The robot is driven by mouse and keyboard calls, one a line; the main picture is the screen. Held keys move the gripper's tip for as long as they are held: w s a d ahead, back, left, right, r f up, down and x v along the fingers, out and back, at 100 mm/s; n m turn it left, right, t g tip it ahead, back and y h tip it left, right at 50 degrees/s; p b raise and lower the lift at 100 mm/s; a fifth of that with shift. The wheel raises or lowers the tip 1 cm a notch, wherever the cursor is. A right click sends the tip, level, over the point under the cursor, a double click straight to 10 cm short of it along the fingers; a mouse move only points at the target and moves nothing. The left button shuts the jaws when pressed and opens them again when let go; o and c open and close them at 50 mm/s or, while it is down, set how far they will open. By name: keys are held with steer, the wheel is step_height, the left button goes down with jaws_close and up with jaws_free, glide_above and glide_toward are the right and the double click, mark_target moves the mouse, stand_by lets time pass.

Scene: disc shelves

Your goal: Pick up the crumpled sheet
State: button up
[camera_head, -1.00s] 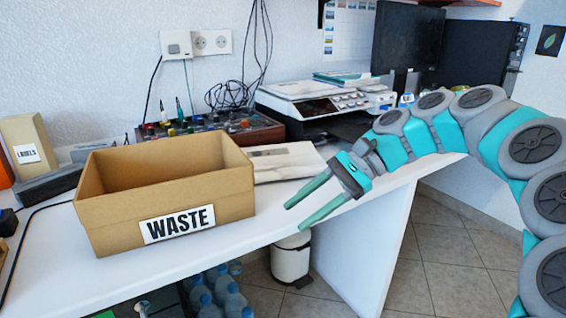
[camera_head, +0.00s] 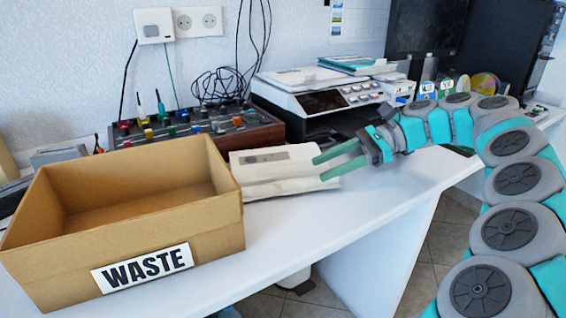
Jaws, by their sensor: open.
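A pale, creased sheet (camera_head: 268,176) with a grey patch near its upper edge lies on the white desk, to the right of the cardboard box. It looks like the crumpled sheet, and its left edge is partly hidden by the box. My gripper (camera_head: 318,168) is open, its two green fingers pointing left at the right part of the sheet. The fingers overlap the sheet in the picture; I cannot tell whether they touch it. Nothing shows between the fingers.
An open cardboard box marked WASTE (camera_head: 215,215) stands at the left front and looks empty. Behind the sheet are a mixer-like panel with coloured knobs (camera_head: 190,128) and a printer-like machine (camera_head: 345,98). The front strip of the white desk (camera_head: 300,225) is clear.

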mark_target(291, 180)
steer(key=shift+x, duration=3.85)
steer(key=shift+c, duration=0.3)
jaws_close()
